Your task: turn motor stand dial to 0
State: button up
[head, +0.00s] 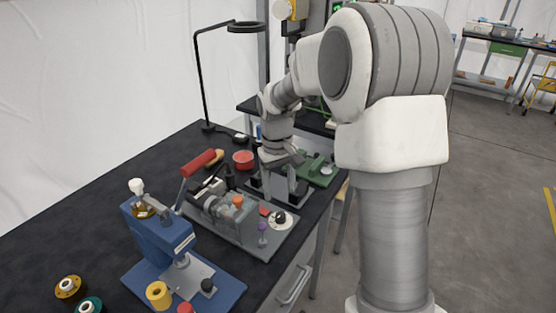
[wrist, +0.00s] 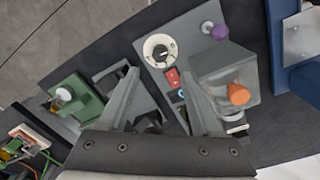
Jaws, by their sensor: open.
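The motor stand (head: 275,241) is a grey plate with a motor unit on the black bench. Its dial (head: 281,219) is a white disc with a black knob, near the plate's right corner. In the wrist view the dial (wrist: 160,50) lies just beyond the fingertips, roughly centred between them; its numbers are too small to read. My gripper (head: 277,194) is open and empty above the bench, behind the dial in the head view. Its two fingers also show in the wrist view (wrist: 158,72), apart from the dial.
Next to the dial are a red switch (wrist: 172,78), a purple knob (wrist: 219,31) and an orange knob (wrist: 238,94). A green device (head: 318,172) stands behind my gripper. A lamp (head: 205,80) rises at the back.

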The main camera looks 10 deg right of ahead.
notch_tip(320, 180, up, 9)
jog(key=shift+a+f+p, duration=0.2)
jog(key=shift+p, duration=0.2)
jog(key=shift+s+r, duration=0.1)
jog(key=s+r+m+t, duration=0.1)
jog(key=s+r, duration=0.3)
jog(key=s, duration=0.2)
jog(key=s+r+t, duration=0.2)
jog(key=s+r, duration=0.1)
jog(key=s, duration=0.3)
jog(key=s+m+t, duration=0.1)
jog(key=s+t, duration=0.1)
jog(key=s, duration=1.1)
jog(key=shift+s+d+f+t, duration=0.15)
jog(key=shift+d+f+t, duration=0.15)
jog(key=shift+d+f, duration=0.15)
jog(key=shift+a, duration=0.1)
